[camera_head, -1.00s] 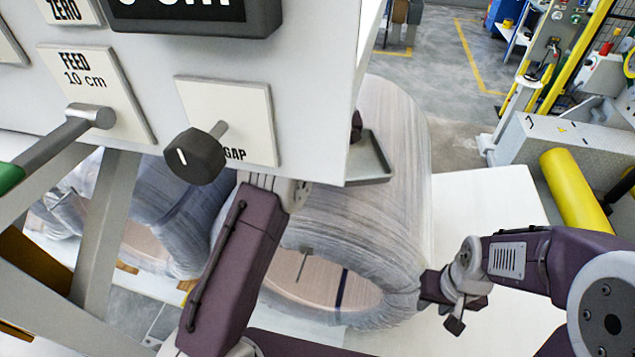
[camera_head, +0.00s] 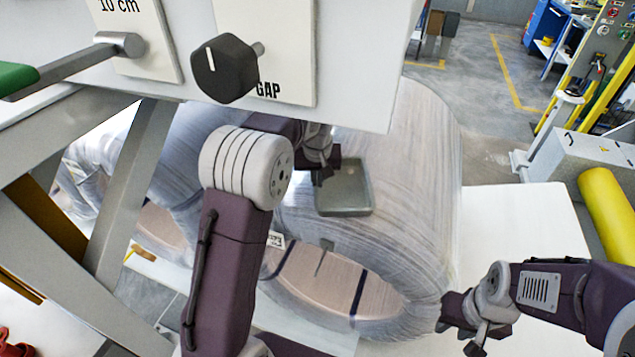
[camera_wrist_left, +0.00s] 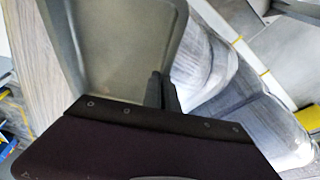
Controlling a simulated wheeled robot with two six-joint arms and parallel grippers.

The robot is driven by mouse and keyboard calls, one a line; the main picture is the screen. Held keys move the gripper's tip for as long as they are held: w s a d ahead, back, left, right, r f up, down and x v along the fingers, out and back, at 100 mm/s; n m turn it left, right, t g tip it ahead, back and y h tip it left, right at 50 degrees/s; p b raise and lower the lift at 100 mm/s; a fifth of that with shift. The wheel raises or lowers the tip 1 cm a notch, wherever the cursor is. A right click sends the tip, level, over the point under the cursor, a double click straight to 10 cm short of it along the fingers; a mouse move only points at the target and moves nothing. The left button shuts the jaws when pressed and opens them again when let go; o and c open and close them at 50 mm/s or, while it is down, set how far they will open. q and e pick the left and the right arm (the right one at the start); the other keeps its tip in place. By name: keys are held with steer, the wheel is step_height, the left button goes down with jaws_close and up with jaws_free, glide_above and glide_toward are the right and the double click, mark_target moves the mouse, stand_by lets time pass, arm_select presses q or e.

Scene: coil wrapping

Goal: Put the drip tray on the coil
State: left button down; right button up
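The drip tray (camera_head: 344,190) is a shallow grey rectangular tray with a raised rim. In the head view it is in front of the large film-wrapped coil (camera_head: 412,165); whether it touches the coil cannot be told. My left gripper (camera_head: 325,172) is shut on the tray's edge. In the left wrist view the fingers (camera_wrist_left: 161,92) are at the rim of the tray (camera_wrist_left: 120,50), which appears empty. My right gripper (camera_head: 450,315) is low at the coil's right side, its fingertips hidden or too small to read.
A control panel (camera_head: 350,85) with a black GAP knob (camera_head: 225,68) overhangs the upper left. Slanted grey frame legs (camera_head: 132,195) stand at the left. Another wrapped coil (camera_head: 185,165) is behind my left arm. A white surface (camera_head: 520,225) and a yellow roller (camera_head: 610,215) are right.

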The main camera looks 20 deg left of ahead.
arm_select(q)
steer(key=shift+f, duration=0.15)
steer(key=c, duration=2)
jaws_free()
steer(key=shift+f, duration=0.1)
steer(key=o, duration=0.3)
steer(key=shift+r, duration=0.4)
steer(key=p+v, duration=0.1)
steer(key=v, duration=0.6)
steer(key=shift+s, duration=0.15)
